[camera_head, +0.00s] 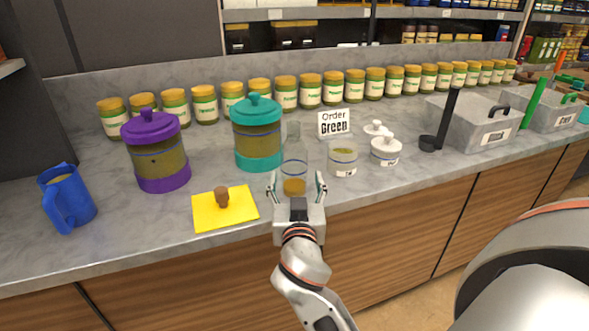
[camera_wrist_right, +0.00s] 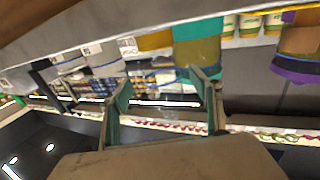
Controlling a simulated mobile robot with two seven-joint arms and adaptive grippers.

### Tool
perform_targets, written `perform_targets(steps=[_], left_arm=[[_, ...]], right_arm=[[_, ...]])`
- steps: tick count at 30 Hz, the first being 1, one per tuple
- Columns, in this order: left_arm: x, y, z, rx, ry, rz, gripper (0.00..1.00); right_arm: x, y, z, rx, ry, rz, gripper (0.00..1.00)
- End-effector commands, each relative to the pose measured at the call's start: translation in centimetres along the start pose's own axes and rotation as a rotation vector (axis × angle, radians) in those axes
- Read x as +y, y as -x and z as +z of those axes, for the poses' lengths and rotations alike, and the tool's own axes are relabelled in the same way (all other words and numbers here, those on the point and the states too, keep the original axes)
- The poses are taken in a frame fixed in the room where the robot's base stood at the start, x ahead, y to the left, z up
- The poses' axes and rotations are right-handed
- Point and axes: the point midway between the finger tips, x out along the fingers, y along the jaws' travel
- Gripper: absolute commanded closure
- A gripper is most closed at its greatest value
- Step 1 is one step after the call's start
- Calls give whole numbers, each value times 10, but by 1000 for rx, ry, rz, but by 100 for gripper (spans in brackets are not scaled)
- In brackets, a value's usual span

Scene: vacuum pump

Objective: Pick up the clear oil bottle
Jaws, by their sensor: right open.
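The clear oil bottle (camera_head: 294,162) stands upright on the grey counter, with amber liquid at its bottom. My right gripper (camera_head: 297,187) is open at the front of the bottle, with one finger on each side of its lower part. Whether the fingers touch the glass cannot be told. In the right wrist view the open fingers of my right gripper (camera_wrist_right: 164,94) also show. An amber patch (camera_wrist_right: 155,41) there looks like the bottle's liquid; the clear glass is hard to make out. My left gripper is not in view.
A teal-lidded jar (camera_head: 257,135) stands close behind left of the bottle, and a glass beaker (camera_head: 342,162) stands close on its right. A brown stopper (camera_head: 221,197) lies on a yellow cloth (camera_head: 240,212). Several labelled jars line the wall.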

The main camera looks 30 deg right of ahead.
Motion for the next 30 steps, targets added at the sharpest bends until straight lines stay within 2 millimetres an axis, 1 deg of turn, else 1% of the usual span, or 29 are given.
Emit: perform_targets(steps=[6, 10, 14, 20, 21, 23, 24, 26, 30], left_arm=[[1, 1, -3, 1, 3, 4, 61], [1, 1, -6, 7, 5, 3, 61], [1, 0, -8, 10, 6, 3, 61], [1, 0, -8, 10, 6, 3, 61], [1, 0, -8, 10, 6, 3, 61], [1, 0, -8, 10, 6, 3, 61], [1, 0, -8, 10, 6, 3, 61], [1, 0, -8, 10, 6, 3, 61], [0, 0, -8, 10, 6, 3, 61]], right_arm=[[-3, -30, 3, 3, 5, -1, 36], [-3, -45, 4, 1, 4, -2, 36], [-3, -51, 5, -1, 2, -1, 36], [-3, -52, 6, -2, 2, -1, 36], [-3, -51, 6, -2, 2, -2, 47], [-3, -51, 6, -2, 2, -2, 62], [-3, -51, 6, -2, 2, -2, 73], [-3, -51, 6, -2, 2, -2, 87], [-3, -51, 5, 0, 1, -2, 87]])
